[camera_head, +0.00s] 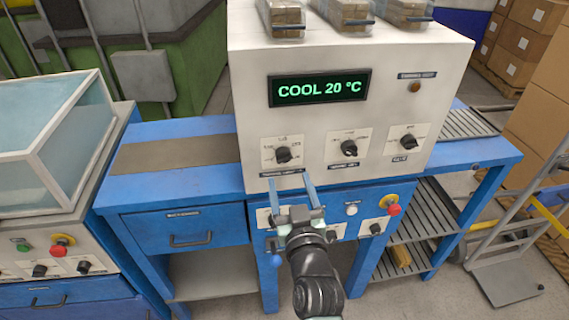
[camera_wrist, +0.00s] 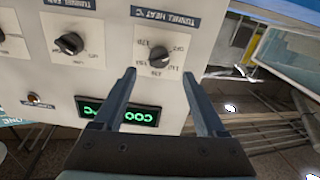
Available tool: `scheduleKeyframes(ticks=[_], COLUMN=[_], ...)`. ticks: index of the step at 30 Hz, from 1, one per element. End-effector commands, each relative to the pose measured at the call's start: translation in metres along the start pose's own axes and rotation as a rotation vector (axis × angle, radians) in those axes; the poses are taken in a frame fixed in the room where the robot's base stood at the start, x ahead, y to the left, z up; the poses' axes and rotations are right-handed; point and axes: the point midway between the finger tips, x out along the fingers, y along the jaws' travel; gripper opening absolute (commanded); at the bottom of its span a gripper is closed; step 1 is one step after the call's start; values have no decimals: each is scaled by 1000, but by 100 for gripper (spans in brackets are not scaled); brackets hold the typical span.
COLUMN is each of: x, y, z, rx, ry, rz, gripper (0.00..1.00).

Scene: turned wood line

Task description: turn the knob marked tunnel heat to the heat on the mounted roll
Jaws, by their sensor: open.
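The white control box carries a black knob (camera_head: 283,155) at its lower left. In the wrist view the picture is upside down and this knob (camera_wrist: 162,55) sits on a white dial plate (camera_wrist: 160,46) labelled TUNNEL HEAT, with numbers around it too small to read surely. My gripper (camera_head: 289,177) is open and empty, just in front of and below the knob in the head view. In the wrist view its fingers (camera_wrist: 160,62) point at the panel on either side of the knob, not visibly touching it. No mounted roll with a readable heat is seen.
A green display (camera_head: 318,88) reads COOL 20 °C. Two more knobs (camera_head: 349,148) (camera_head: 408,143) sit to the right on the same panel. A red stop button (camera_head: 393,210) is on the blue front below. Film-wrapped packs (camera_head: 340,14) lie on top.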

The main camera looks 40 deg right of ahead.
Motion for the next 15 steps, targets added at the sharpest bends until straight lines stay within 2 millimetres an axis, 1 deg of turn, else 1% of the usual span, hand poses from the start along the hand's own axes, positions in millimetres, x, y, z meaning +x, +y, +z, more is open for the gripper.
scheduleKeyframes(ticks=[1,6,10,15], x=[10,38,54,66], y=[1,0,0,0], z=[-1,-1,0,0], rx=[2,2,1,0], ry=[2,2,2,1], rz=[1,0,1,0], gripper=[74,74,74,74])
